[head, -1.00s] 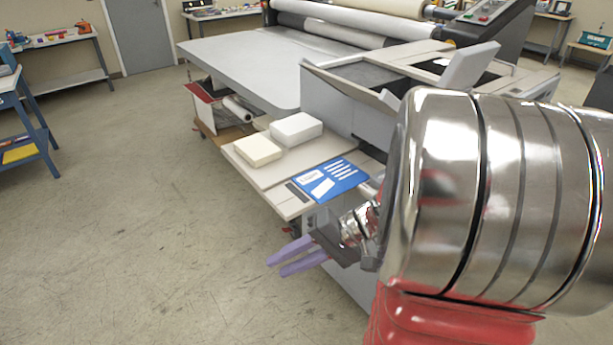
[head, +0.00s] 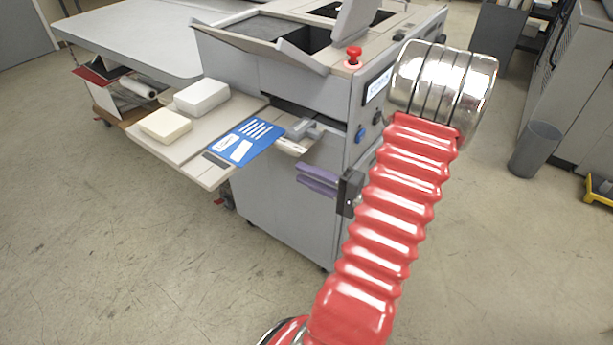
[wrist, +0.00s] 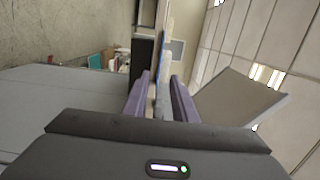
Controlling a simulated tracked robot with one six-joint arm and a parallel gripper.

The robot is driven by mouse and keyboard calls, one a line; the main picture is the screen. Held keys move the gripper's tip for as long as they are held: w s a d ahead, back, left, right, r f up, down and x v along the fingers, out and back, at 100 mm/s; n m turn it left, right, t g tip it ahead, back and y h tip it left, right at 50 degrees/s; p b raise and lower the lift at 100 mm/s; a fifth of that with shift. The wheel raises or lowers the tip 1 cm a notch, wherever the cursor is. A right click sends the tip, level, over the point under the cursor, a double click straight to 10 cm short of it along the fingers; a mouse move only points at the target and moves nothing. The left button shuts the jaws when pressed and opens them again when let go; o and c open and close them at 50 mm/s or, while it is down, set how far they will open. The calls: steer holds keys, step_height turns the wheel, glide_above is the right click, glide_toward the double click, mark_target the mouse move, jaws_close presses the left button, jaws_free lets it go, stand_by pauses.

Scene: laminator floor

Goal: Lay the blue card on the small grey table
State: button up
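The blue card (head: 246,140), with white markings and a dark strip at its near left end, lies flat on the pale shelf (head: 207,173) at the machine's side. My gripper (head: 301,180) has two purple fingers pointing left, to the right of and below the card in the head view. In the wrist view my gripper (wrist: 160,77) is open with a gap between the fingers; no grasp is visible. I cannot make out a separate small grey table.
A white block (head: 201,97) and a cream block (head: 165,125) sit on the shelf behind the card. A grey-topped bracket (head: 302,130) is at the card's right end. The grey machine body (head: 285,205) stands behind my gripper. The floor at front left is clear.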

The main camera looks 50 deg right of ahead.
mark_target(253, 152)
steer(key=shift+w+a, duration=0.1)
steer(key=shift+w, duration=0.1)
steer(key=w+a, duration=0.1)
steer(key=w, duration=1.2)
steer(key=shift+w+a, duration=0.15)
steer(key=shift+w, duration=0.1)
steer(key=shift+c, duration=0.6)
jaws_close()
